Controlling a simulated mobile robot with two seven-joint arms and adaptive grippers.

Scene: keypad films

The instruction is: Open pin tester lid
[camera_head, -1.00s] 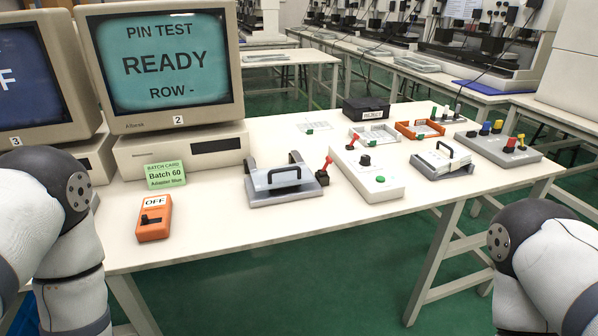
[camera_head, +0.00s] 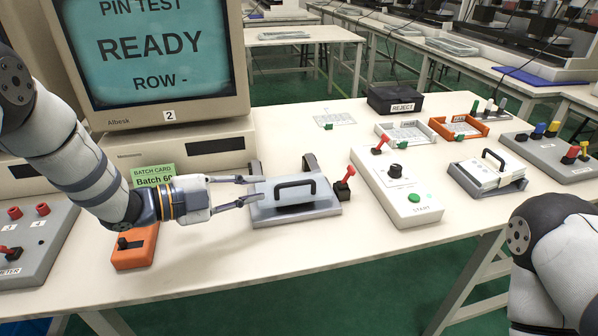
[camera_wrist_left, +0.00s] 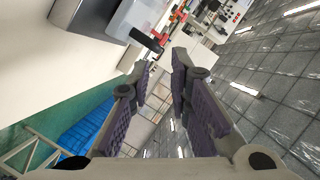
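The pin tester (camera_head: 325,208) is a grey box on the table with a flat, pale lid (camera_head: 268,210). The lid lies closed and carries a black bar handle (camera_head: 295,184). My left gripper (camera_head: 252,190) is open, with its fingers pointing right at the lid's left side, short of the handle. Whether the fingertips touch the lid cannot be told. In the left wrist view, the handle (camera_wrist_left: 147,40) shows ahead and slightly left of the open, empty fingers. My right arm is at the lower right, and its gripper is out of view.
A red-knobbed lever (camera_head: 345,185) stands right of the tester. Beyond it is a white control box (camera_head: 400,190) with a green button. An orange switch box (camera_head: 135,255) lies under my left arm. A monitor (camera_head: 160,55) and green batch card (camera_head: 153,174) stand behind.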

